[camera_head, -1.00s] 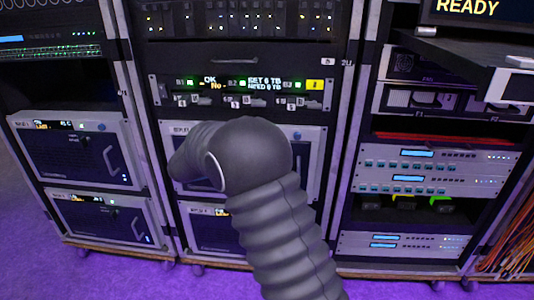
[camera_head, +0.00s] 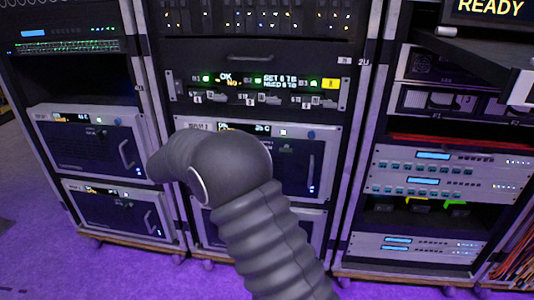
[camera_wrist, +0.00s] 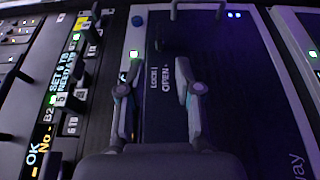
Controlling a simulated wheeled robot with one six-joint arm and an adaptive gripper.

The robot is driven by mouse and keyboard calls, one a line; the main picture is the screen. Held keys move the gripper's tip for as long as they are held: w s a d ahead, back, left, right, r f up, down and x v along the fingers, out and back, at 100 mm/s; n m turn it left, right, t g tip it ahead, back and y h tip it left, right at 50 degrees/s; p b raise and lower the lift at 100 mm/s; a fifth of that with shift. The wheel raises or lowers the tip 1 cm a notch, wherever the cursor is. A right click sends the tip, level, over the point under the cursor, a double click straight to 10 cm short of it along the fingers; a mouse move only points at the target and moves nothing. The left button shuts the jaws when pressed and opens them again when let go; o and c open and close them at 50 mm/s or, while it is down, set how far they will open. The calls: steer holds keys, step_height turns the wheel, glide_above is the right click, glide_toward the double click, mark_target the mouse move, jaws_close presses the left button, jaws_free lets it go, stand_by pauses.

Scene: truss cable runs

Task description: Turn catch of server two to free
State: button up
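The server in front of my gripper is the upper grey-framed unit (camera_head: 345,150) of the middle rack; its name label is too small to read. It also shows in the wrist view (camera_wrist: 225,60). In the wrist view a small dark catch (camera_wrist: 158,40) stands on its face, beyond lettering that reads LOCK and OPEN. I cannot tell which word the catch points to. My gripper (camera_wrist: 160,78) is open and empty, its two fingers on either side of the lettering, short of the catch. In the head view my arm hides the gripper and part of the server.
A bar handle (camera_head: 311,178) stands out from the same server. A blue round button (camera_wrist: 137,20) sits near the catch. A panel of small switches and green lights (camera_head: 258,88) lies above. Another server is below, and racks stand at both sides.

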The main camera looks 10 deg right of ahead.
steer(key=shift+s+a, duration=0.15)
steer(key=shift+a, duration=1.4)
step_height(320, 180, down, 10)
steer(key=n+y, duration=0.4)
steer(key=n, duration=0.1)
steer(key=s+d+f+n+y, duration=0.1)
steer(key=s+d+f+y, duration=0.2)
steer(key=s, duration=0.5)
steer(key=s+d+r+m+t+y+p, duration=0.1)
steer(key=s+d+r+y, duration=0.4)
steer(key=s, duration=0.6)
steer(key=s+d+r+m+t+y+p, duration=0.2)
steer(key=s+d+r+m+y, duration=0.3)
steer(key=s+r, duration=0.4)
steer(key=shift+s+m+t+y, duration=0.5)
steer(key=shift+s+t+y, duration=0.15)
steer(key=shift+s, duration=0.9)
